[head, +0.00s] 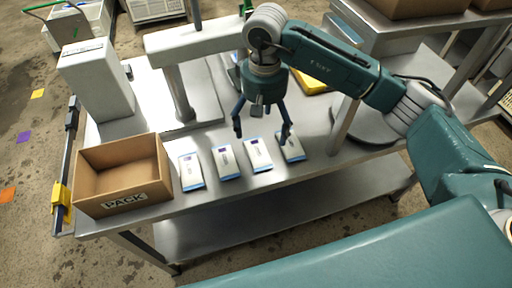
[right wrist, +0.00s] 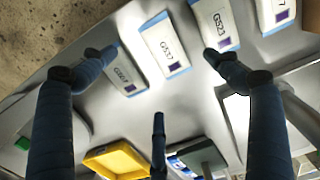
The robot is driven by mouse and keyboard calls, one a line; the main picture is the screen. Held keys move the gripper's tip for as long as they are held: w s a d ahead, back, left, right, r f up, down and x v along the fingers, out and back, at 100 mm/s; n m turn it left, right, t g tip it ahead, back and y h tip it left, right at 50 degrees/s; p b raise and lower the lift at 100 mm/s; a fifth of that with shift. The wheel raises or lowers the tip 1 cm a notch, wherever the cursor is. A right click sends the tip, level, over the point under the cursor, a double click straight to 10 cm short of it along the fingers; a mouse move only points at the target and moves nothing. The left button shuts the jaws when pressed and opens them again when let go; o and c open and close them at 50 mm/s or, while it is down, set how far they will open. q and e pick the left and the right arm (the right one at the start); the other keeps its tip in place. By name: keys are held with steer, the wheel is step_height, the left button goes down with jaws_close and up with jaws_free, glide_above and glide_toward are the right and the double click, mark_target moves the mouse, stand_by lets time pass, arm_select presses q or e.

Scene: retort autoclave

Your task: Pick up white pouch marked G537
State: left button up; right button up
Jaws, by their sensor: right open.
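The white pouch marked G537 (right wrist: 163,45) lies flat on the steel table between two other pouches. In the head view it appears to be the second pouch from the right (head: 257,155), though its mark is unreadable there. My right gripper (head: 262,134) is open and empty above the table, just behind the row, its fingers pointing down. In the right wrist view, its fingertips (right wrist: 158,54) are spread on either side of G537, apart from it. My left gripper is not in view.
G523 (right wrist: 215,22) and a pouch with a hard-to-read mark (right wrist: 125,72) flank G537. Another pouch (head: 190,171) lies near the PACK box (head: 123,201). Behind are a metal post (head: 181,95) and a yellow tray (right wrist: 117,158).

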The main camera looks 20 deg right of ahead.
steer(key=b, duration=0.1)
glide_above(262, 149)
step_height(262, 149, down, 4)
steer(key=shift+f, duration=0.4)
step_height(262, 149, down, 4)
steer(key=shift+f+b, duration=0.25)
steer(key=shift+b, duration=0.8)
steer(key=shift+f, duration=0.25)
steer(key=shift+r, duration=0.1)
steer(key=c, duration=1.1)
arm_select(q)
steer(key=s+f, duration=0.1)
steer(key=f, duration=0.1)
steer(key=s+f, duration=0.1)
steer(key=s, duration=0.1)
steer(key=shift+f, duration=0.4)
arm_select(e)
steer(key=shift+c, duration=1)
